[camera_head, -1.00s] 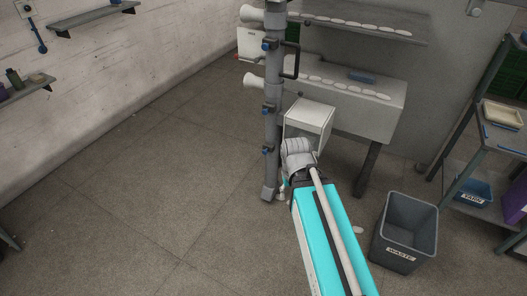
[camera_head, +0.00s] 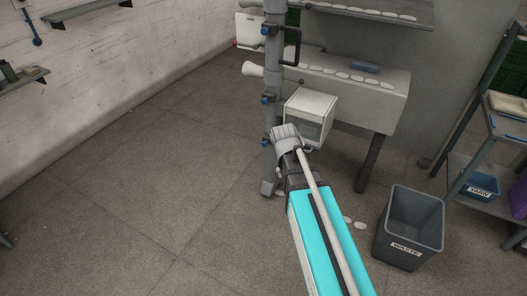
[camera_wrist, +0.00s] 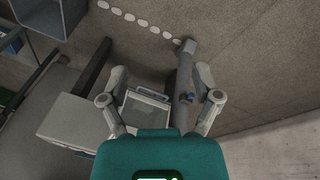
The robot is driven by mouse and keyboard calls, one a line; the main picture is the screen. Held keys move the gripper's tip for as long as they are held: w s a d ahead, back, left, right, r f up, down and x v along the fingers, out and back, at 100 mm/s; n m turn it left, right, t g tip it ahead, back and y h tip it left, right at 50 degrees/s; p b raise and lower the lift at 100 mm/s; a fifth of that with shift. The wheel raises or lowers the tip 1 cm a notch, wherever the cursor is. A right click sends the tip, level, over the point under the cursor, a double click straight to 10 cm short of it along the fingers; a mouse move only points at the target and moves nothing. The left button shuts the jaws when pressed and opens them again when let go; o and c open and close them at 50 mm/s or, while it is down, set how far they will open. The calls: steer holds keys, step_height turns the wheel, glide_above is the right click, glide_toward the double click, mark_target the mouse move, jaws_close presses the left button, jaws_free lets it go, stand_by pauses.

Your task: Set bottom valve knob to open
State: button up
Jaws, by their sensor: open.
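The grey upright pipe (camera_head: 272,70) carries several small blue valve knobs on its left side. The bottom knob (camera_head: 266,138) is the lowest of these, just left of my gripper (camera_head: 285,132) in the head view. In the wrist view, a blue knob (camera_wrist: 187,97) shows on the pipe (camera_wrist: 184,75), between my gripper's fingers (camera_wrist: 161,72) and closer to the right one. My gripper is open and empty, its fingers spread wide. Contact with the pipe cannot be told. The knob's pointing direction is too small to read.
A white box (camera_head: 312,104) stands right behind my gripper. The grey machine body (camera_head: 360,98) is beyond it. A grey waste bin (camera_head: 414,222) and a shelf rack (camera_head: 480,140) stand at right. The floor (camera_head: 150,200) left of the pipe is clear.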

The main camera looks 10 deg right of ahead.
steer(key=w+f+m+t+h+b, duration=0.2)
steer(key=w+f+h+b, duration=0.1)
steer(key=w+f+b, duration=1)
steer(key=m+t+h+b, duration=0.2)
steer(key=t+h+b, duration=0.35)
steer(key=b, duration=1.85)
glide_toward(263, 144)
steer(key=s, duration=0.1)
steer(key=s+t+y, duration=0.1)
steer(key=s, duration=0.1)
steer(key=shift+a+r+t, duration=0.25)
steer(key=shift+a+r, duration=0.1)
steer(key=shift+a, duration=0.05)
steer(key=b+x, duration=0.5)
steer(key=x, duration=0.9)
steer(key=shift+a+f, duration=0.15)
